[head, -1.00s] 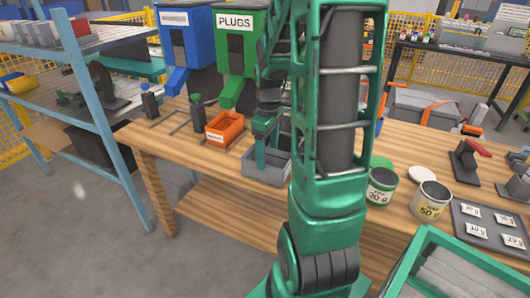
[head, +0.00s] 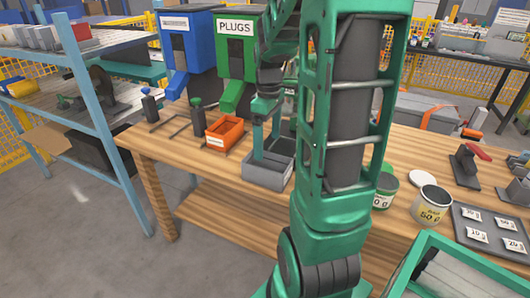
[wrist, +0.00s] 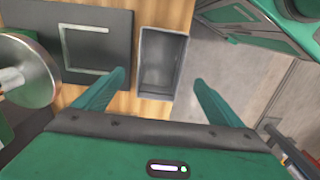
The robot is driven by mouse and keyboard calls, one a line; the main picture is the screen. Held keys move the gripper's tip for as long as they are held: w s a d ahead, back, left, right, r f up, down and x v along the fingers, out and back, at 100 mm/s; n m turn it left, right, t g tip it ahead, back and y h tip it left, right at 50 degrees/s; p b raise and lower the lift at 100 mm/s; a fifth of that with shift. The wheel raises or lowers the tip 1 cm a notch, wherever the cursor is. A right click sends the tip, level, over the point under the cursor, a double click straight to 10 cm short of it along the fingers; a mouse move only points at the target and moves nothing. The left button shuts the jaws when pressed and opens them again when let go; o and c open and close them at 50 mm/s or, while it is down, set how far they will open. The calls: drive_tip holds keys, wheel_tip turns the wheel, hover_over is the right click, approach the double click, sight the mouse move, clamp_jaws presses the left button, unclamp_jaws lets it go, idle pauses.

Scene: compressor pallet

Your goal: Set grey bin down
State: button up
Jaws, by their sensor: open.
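The grey bin (head: 268,176) stands upright on the wooden workbench (head: 190,151) near its front edge, to the right of the orange bin (head: 224,135). It looks empty in the wrist view (wrist: 163,62). My gripper (head: 267,145) is above the grey bin, pointing down. In the wrist view, my gripper (wrist: 160,78) is open, with one finger to either side of the bin and clear space between them and its walls. The bin's underside is hidden.
A blue dispenser (head: 191,45) and a green PLUGS dispenser (head: 236,50) stand behind. To the right are a green-labelled can (head: 384,190), a yellow-labelled can (head: 430,204) and a weight tray (head: 487,228). The wrist view shows a dark plate with a pale outline (wrist: 95,48).

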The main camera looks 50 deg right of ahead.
wheel_tip(320, 180, up, 6)
drive_tip(key=f, duration=0.1)
drive_tip(key=s+a+f+m, duration=0.1)
drive_tip(key=s+a+m, duration=0.4)
drive_tip(key=s, duration=0.3)
drive_tip(key=s+a+f+m, duration=0.2)
drive_tip(key=s+a+m, duration=0.3)
drive_tip(key=s, duration=0.3)
drive_tip(key=shift+s+a+f, duration=0.3)
drive_tip(key=shift+s+a, duration=0.1)
